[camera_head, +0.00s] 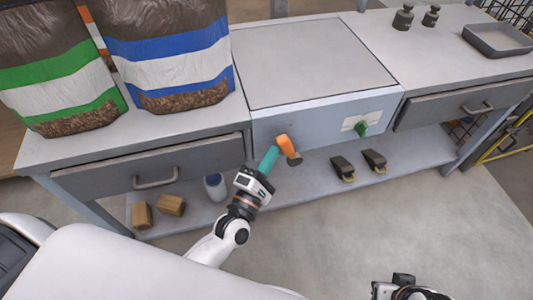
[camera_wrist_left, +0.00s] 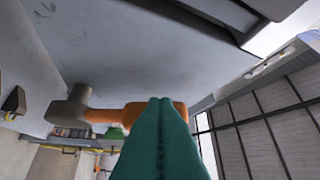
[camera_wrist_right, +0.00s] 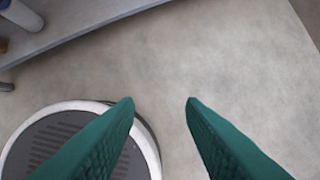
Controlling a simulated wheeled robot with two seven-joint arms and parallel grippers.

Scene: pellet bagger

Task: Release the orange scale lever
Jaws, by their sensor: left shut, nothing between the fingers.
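The orange scale lever (camera_head: 286,146) sticks out from the front of the scale (camera_head: 318,62), left of centre, on a dark grey pivot. In the left wrist view the orange lever (camera_wrist_left: 110,116) lies right behind my fingertips, its grey pivot (camera_wrist_left: 72,104) to the left. My left gripper (camera_head: 270,156) has its green fingers shut together with nothing between them, close to the lever; whether they touch it I cannot tell. My right gripper (camera_wrist_right: 160,100) is open and empty over the floor, far from the lever; only its wrist shows in the head view.
A green knob (camera_head: 361,128) sits right on the scale front. Pellet bags (camera_head: 168,50) stand on the bench at left. The lower shelf holds a white bottle (camera_head: 215,187), small boxes (camera_head: 171,205) and two black-and-yellow tools (camera_head: 343,169). Weights (camera_head: 403,18) and a tray (camera_head: 498,40) stand at right.

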